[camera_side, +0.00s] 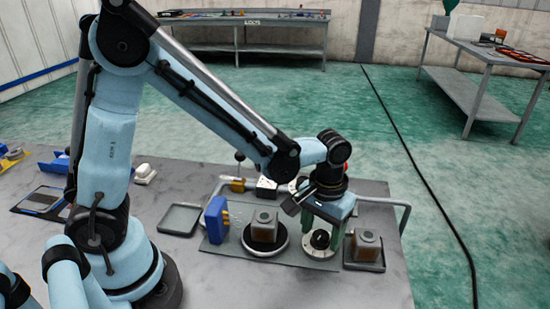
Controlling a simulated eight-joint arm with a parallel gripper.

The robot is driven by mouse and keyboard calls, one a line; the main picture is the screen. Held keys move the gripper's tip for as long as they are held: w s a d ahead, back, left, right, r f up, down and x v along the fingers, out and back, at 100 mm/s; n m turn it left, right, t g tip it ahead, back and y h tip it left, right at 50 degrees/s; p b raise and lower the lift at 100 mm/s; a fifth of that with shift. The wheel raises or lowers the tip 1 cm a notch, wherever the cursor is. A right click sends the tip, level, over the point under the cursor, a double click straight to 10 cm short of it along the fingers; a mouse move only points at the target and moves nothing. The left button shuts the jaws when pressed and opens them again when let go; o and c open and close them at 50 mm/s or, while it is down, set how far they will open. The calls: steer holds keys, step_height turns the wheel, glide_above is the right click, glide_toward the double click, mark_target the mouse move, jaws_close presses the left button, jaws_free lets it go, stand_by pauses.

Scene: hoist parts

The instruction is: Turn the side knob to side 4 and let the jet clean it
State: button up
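The black side knob (320,240) sits on a white round dial with marks (309,251) on the grey plate. My gripper (321,236) points down over this knob. Its green fingers stand apart, one on each side of the knob as seen here; I cannot tell whether they touch it. A box-shaped brown and grey part (264,226) stands on a round black-and-white turntable (266,251), left of the knob. The dial's numbers are too small to read.
A similar part (367,244) sits in a dark tray (365,267) right of the knob. An empty grey tray (180,219) lies left of the jet. A grey pipe rail (403,217) bends around the back right. A second dial (296,186) is partly hidden behind my gripper.

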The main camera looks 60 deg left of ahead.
steer(key=c, duration=1)
steer(key=m, duration=0.4)
steer(key=shift+m, duration=0.3)
steer(key=m, duration=0.4)
steer(key=shift+m, duration=0.3)
steer(key=o, duration=1)
